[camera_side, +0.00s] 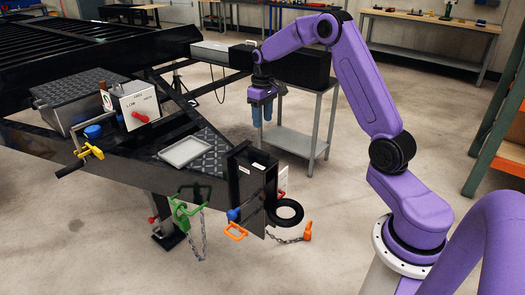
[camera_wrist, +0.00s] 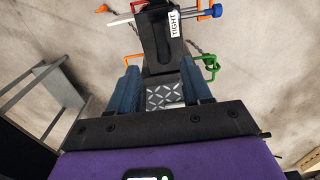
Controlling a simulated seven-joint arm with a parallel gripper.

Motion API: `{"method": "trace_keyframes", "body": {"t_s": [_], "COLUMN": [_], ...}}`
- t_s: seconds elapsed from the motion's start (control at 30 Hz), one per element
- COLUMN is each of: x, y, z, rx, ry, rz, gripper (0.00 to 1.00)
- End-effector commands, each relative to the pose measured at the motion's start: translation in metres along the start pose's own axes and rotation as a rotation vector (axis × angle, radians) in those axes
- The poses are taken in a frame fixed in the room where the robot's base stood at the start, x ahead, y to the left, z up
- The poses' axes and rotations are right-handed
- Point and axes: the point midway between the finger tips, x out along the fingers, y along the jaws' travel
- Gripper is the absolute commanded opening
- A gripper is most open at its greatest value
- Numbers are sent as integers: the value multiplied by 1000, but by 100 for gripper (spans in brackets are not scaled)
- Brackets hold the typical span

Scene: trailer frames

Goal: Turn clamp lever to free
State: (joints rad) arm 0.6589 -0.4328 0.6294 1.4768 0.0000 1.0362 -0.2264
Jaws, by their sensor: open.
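My gripper (camera_side: 262,118) is open and empty, pointing down in the air behind the black upright post (camera_side: 250,178) at the trailer's tip. In the wrist view its two blue fingers (camera_wrist: 159,75) stand apart, with a treaded plate (camera_wrist: 165,95) showing between them. Ahead of the fingers is a TIGHT label (camera_wrist: 174,25) on the black post. A blue-ended rod (camera_wrist: 213,12) sticks out beside that label. In the side view a blue knob (camera_side: 233,214) sits low on the post. I cannot tell surely which handle is the clamp lever.
A green handle (camera_side: 184,208) with a chain, an orange loop (camera_side: 236,232) and a black ring (camera_side: 286,212) are near the post. A white control box (camera_side: 136,103) with a red knob and a yellow handle (camera_side: 90,151) are at left. A grey stand (camera_side: 295,140) is behind my gripper.

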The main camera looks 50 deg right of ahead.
Motion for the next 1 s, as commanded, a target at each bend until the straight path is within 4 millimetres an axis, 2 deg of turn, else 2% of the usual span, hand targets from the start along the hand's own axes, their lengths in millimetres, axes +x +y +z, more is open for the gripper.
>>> {"method": "trace_keyframes", "body": {"t_s": [0.1, 0.4, 0.6, 0.8, 1.0], "x": [24, 81, 113, 131, 135], "y": [0, 0, 0, 0, 0], "z": [2, 1, 1, 0, 0], "rx": [1, 1, 0, 1, 1], "ry": [-5, -4, -3, 0, 2], "rz": [-1, -1, -1, 0, 0], "gripper": [49, 49, 49, 49, 49]}}
